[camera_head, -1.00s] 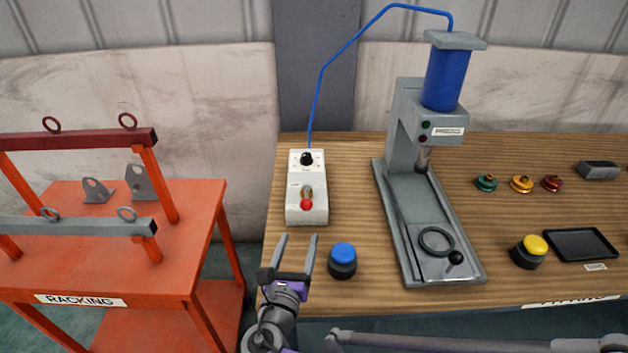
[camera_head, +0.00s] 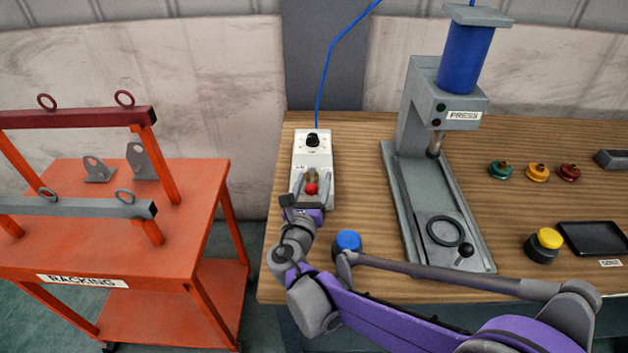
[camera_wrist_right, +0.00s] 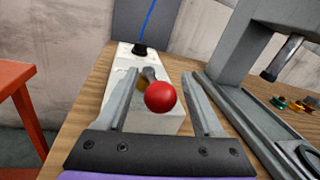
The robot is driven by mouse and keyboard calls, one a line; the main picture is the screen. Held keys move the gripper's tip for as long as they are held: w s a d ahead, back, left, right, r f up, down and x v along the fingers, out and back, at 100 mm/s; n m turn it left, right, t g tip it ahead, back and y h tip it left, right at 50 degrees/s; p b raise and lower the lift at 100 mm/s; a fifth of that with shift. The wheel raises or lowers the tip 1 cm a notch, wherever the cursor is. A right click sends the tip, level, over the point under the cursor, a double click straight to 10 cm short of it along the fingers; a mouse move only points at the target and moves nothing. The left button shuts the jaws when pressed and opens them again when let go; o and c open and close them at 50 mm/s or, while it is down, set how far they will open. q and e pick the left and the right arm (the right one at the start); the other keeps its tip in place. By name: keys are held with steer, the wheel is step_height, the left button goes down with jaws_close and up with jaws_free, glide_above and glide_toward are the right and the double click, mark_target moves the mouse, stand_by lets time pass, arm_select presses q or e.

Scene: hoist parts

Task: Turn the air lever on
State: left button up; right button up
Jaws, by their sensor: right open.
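The air lever (camera_head: 311,187) has a red ball knob and sits low on the front of a white control box (camera_head: 313,152). In the right wrist view the red knob (camera_wrist_right: 160,97) stands between my two fingers, with its metal stem behind it. My right gripper (camera_head: 309,183) is open around the lever, one finger on each side. In the wrist view (camera_wrist_right: 162,100) gaps show between the knob and both fingers. The lower part of the box is partly hidden by the gripper. My left gripper is not in view.
A grey press (camera_head: 408,150) with a blue cylinder stands right of the box. A blue button (camera_head: 347,241) is close beside my right arm. A blue hose (camera_head: 325,75) rises behind the box. An orange racking cart (camera_head: 190,230) stands left.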

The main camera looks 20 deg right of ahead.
steer(key=shift+w+d, duration=0.15)
steer(key=shift+w, duration=0.15)
jaws_close()
steer(key=shift+d, duration=0.1)
stand_by(1.2)
